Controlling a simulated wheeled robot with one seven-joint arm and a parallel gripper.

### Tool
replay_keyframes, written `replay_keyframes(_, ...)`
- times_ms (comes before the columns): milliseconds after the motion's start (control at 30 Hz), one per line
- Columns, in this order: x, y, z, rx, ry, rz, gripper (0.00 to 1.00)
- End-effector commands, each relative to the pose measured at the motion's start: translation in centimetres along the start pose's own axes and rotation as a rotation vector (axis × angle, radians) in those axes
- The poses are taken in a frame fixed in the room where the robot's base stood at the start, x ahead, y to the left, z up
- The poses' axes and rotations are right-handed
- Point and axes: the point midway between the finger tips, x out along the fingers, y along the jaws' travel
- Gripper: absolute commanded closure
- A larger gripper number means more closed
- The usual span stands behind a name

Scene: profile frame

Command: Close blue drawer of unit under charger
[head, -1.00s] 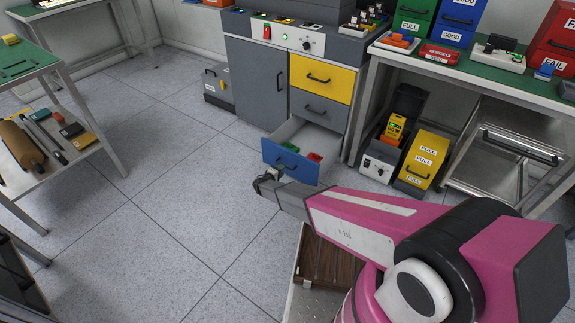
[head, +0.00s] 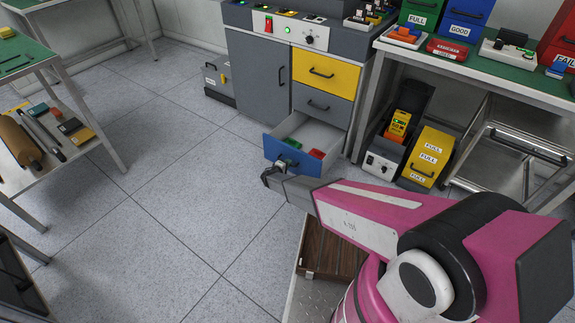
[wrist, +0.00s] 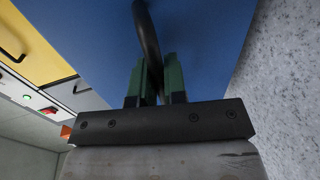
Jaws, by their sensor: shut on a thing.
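The blue drawer (head: 308,166) is the lowest drawer of the grey unit (head: 257,73) and stands pulled out. A green item (head: 291,143) and a red item (head: 317,154) lie inside it. My gripper (head: 268,174) is at the left part of the drawer's front. In the wrist view, its green fingers (wrist: 157,80) are shut on the dark drawer handle (wrist: 147,35), in front of the blue drawer face (wrist: 215,45). In the head view, the handle is mostly hidden by my gripper.
A yellow drawer (head: 325,73) and a grey drawer (head: 322,104) above are shut. Right of the unit, a yellow bin (head: 427,157) and a grey box (head: 381,163) stand under the green-topped bench (head: 470,62). Left of the drawer, the floor (head: 165,170) is clear.

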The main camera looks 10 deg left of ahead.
Motion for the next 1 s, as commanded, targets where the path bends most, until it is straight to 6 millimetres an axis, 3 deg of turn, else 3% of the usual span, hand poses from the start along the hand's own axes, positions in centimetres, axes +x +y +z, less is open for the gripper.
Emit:
replay_keyframes(267,3.2,0.6,-0.1,0.002,-0.003,0.001,1.00)
replay_keyframes(1000,22.6,4.6,-0.1,0.001,-0.002,0.001,1.00)
